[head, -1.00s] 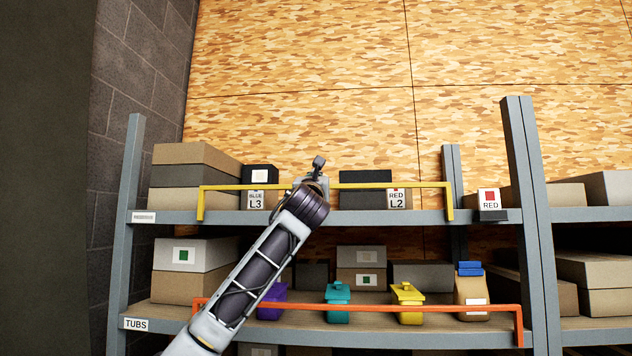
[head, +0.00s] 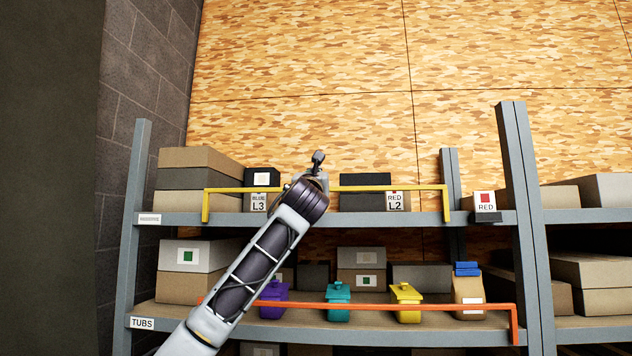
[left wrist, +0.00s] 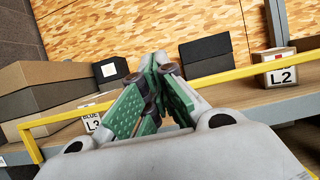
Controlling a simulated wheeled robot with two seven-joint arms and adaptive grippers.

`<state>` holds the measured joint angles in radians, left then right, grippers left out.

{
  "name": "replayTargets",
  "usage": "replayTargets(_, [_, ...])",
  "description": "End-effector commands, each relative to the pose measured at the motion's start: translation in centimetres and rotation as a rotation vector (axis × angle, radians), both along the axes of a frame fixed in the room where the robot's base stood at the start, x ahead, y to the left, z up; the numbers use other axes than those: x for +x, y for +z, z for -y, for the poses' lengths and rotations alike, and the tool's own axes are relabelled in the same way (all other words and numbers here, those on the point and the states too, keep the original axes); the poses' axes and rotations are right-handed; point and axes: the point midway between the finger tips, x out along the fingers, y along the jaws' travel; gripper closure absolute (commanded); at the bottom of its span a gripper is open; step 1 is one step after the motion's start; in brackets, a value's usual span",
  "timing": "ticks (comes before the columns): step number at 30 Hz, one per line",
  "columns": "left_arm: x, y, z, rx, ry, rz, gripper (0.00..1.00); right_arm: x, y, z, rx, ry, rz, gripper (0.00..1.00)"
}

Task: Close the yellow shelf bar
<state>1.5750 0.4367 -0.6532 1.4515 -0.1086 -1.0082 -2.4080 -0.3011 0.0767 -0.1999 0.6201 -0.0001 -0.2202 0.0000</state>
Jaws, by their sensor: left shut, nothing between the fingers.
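The yellow bar (head: 400,187) runs along the front of the upper shelf, with a short downward arm at each end. It also shows in the left wrist view (left wrist: 240,72), crossing behind my gripper. My left gripper (head: 317,160) is at the middle of the bar, its tip showing a little above the bar's height. In the left wrist view my left gripper's green fingers (left wrist: 153,65) are together and empty, overlapping the bar. I cannot tell whether they touch it. The gripper and wrist hide the bar's middle. My right gripper is not in view.
The upper shelf (head: 400,218) holds boxes, including the L3 (head: 258,202) and L2 (head: 394,201) ones. An orange bar (head: 420,308) fronts the lower shelf with several colored tubs. Grey posts (head: 130,240) stand at both sides. A brick wall (head: 145,70) is left.

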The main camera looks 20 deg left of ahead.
Motion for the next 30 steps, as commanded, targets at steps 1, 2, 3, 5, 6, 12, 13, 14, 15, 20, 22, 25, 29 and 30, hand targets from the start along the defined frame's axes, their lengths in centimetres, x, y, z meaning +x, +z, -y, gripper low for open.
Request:
replayTargets(1, [-0.3,0.3,0.1,0.0,-0.001,0.003,1.0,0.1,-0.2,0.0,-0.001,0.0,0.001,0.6])
replayTargets(2, [-0.5,0.4,0.1,0.001,-0.001,0.003,1.0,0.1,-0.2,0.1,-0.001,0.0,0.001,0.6])
replayTargets(3, [-0.7,0.6,0.2,0.001,-0.001,0.003,1.0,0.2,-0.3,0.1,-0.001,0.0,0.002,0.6])
replayTargets(5, [-1.1,1.0,0.3,0.001,-0.001,0.004,1.0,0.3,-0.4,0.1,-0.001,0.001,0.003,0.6])
replayTargets(6, [-1.3,1.3,0.3,0.001,-0.001,0.004,1.0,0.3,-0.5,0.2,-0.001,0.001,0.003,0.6])
replayTargets(12, [-2.9,2.9,0.7,0.001,-0.001,0.004,1.0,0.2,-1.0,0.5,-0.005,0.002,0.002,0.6])
replayTargets(13, [-3.2,3.2,0.8,0.001,-0.001,0.003,1.0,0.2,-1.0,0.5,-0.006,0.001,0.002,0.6])
replayTargets(14, [-3.4,3.4,0.9,0.001,-0.001,0.004,1.0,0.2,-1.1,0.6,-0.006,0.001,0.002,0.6])
replayTargets(15, [-3.8,3.8,0.9,0.002,-0.002,0.004,1.0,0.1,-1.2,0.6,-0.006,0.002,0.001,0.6])
replayTargets(20, [-4.8,4.9,1.2,0.001,-0.001,0.003,1.0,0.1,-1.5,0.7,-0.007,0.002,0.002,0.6])
replayTargets(22, [-5.2,5.2,1.3,0.001,-0.001,0.002,1.0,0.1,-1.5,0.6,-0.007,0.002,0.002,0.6])
replayTargets(25, [-5.5,5.6,1.3,0.002,-0.001,0.003,1.0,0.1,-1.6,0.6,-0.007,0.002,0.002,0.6])
replayTargets(29, [-5.7,5.8,1.4,0.003,0.0,0.001,1.0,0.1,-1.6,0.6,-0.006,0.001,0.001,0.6])
replayTargets(30, [-5.7,5.8,1.4,0.002,0.0,0.0,1.0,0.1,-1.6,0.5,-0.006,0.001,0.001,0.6])
